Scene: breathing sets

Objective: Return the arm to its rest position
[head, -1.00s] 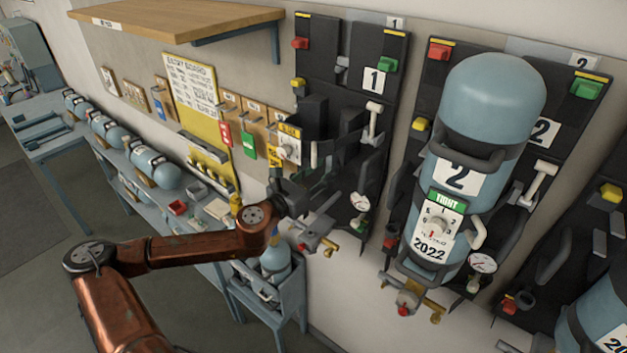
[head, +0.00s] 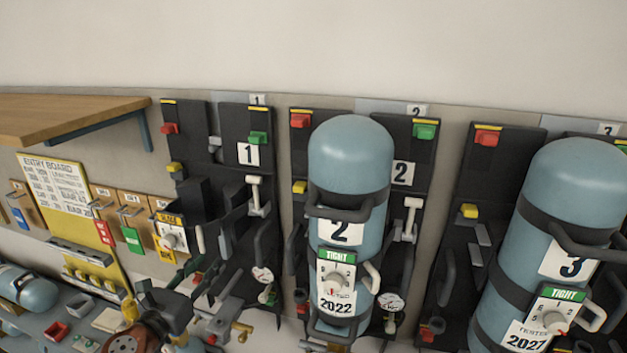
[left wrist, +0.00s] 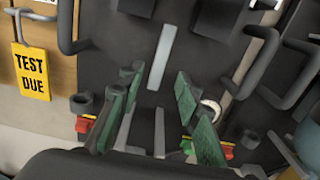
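My left arm (head: 140,330) shows only at the bottom left of the head view. Its gripper (head: 190,283) is in front of the lower part of the black rack marked 1 (head: 238,183), which holds no cylinder. In the left wrist view the left gripper (left wrist: 158,90) has its two green-padded fingers spread apart with nothing between them, facing the dark rack. Whether the fingers touch the rack cannot be told. My right gripper is not in view.
Blue cylinders 2 (head: 350,160) and 3 (head: 575,190) stand upright in racks to the right. A wooden shelf (head: 70,115) juts out at upper left. A yellow TEST DUE tag (left wrist: 31,72) hangs beside the rack. A bench with a blue cylinder (head: 28,290) is at lower left.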

